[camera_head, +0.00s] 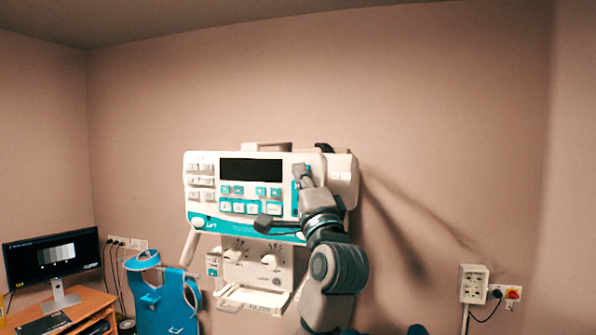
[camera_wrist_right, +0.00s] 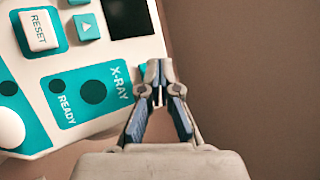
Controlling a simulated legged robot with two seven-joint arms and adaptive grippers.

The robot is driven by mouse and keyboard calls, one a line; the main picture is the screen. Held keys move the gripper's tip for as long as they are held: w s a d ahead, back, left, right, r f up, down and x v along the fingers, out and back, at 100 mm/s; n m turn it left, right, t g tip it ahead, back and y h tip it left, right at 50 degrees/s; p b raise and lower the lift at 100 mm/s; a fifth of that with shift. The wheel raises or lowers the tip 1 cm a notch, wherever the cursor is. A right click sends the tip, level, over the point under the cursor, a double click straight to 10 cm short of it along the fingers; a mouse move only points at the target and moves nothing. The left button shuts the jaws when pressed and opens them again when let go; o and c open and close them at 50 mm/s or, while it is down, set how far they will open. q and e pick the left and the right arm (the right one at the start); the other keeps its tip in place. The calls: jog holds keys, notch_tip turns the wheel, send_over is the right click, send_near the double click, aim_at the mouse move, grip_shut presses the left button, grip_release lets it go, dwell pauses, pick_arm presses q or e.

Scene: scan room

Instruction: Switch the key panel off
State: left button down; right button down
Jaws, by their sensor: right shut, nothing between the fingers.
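The key panel (camera_head: 210,220) is a white console on the wall with white and teal keys, a dark display (camera_head: 252,170) and a teal strip along its lower front. My right gripper (camera_head: 301,176) is in front of the panel's right side, fingers pointing up, and hides part of that side. In the right wrist view my right gripper (camera_wrist_right: 157,75) is shut and empty beside the panel's right edge. The white RESET key (camera_wrist_right: 38,30) and a teal X-RAY READY area (camera_wrist_right: 93,92) show there. I cannot tell whether it touches the panel. My left gripper is not in view.
Below the panel are two white knobs (camera_head: 270,262) and a pale tray (camera_head: 252,298). A monitor (camera_head: 54,262) stands on a wooden desk (camera_head: 90,304) at the left, beside a blue apron-like item (camera_head: 165,303). A wall socket box (camera_head: 474,284) is at the right. The wall between is clear.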

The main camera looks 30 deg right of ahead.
jog(key=shift+d, duration=0.45)
jog(key=shift+a, duration=0.1)
jog(key=shift+s+a, duration=0.25)
jog(key=shift+a, duration=0.65)
jog(key=s+a, duration=0.1)
jog(key=a, duration=0.1)
jog(key=s+a+b, duration=0.1)
jog(key=s+a, duration=0.1)
jog(key=shift+s, duration=0.15)
jog(key=shift+d, duration=0.15)
dwell(0.3)
